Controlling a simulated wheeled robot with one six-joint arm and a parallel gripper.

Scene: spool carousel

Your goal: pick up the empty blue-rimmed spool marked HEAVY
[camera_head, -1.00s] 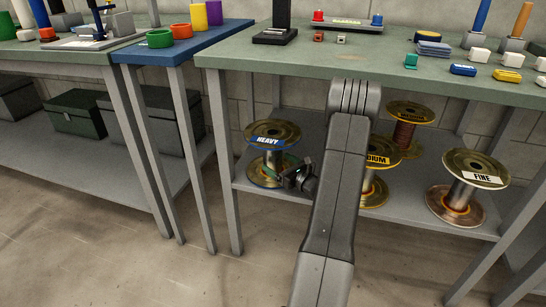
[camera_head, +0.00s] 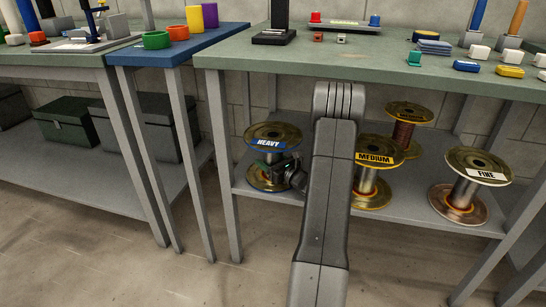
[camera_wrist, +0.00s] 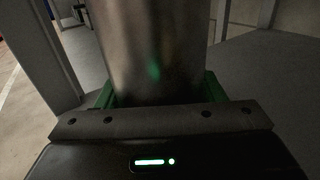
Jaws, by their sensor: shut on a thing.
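The spool marked HEAVY (camera_head: 273,132) stands upright at the left end of the lower shelf (camera_head: 405,212), with a blue label, brassy discs and a bare metal core. My gripper (camera_head: 274,163) reaches in from the right between its two discs. In the wrist view the bare core (camera_wrist: 150,45) fills the space between my green finger pads, and my gripper (camera_wrist: 155,88) is shut on it. My arm hides part of the shelf to the right of the spool. I cannot tell whether the lower disc is clear of the shelf.
A spool marked MEDIUM (camera_head: 375,157) stands just right of my arm, with another spool (camera_head: 406,130) behind it. A spool marked FINE (camera_head: 463,190) is farther right. The green bench top (camera_head: 370,60) lies above the spools. A bench leg (camera_head: 224,165) stands close to the left.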

